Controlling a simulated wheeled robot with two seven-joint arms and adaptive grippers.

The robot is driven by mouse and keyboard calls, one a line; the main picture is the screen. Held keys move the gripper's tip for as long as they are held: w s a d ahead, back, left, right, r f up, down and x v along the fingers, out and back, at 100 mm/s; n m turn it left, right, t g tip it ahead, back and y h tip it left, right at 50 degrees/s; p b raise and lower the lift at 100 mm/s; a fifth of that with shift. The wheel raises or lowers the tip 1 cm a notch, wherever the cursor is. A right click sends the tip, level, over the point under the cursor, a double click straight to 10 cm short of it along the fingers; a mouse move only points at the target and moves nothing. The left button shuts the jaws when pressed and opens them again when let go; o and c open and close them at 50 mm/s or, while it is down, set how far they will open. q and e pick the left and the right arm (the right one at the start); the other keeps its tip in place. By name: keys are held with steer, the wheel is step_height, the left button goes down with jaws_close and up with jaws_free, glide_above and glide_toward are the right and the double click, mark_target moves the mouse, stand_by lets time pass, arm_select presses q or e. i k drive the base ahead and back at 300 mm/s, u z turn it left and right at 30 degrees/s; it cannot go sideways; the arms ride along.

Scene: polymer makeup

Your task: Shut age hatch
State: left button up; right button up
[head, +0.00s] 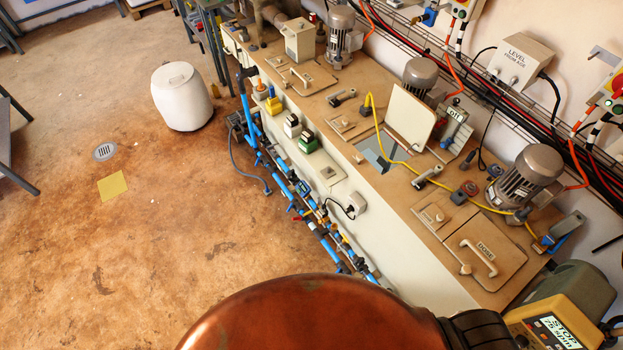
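One hatch on top of the long beige tank (340,140) stands open. Its pale square lid (409,119) is raised, tilted up on the wall side of the tank. The dark rectangular opening (372,158) shows in front of the lid, with grey surfaces inside. No readable label marks this hatch as the age hatch; it is the only one I see open. A yellow cable (377,128) runs along the tank top, across the opening and in front of the lid. Neither of my grippers is in view.
Closed hatches with handles lie at the near end (487,259) and far end (300,76) of the tank top. Motors (524,176) stand along the wall side. Blue pipework (290,195) lines the tank's left side. A white drum (181,96) stands on otherwise mostly clear floor.

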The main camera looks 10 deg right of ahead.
mark_target(406, 114)
steer(key=u, duration=0.65)
steer(key=i, duration=2.1)
steer(key=z, duration=2.9)
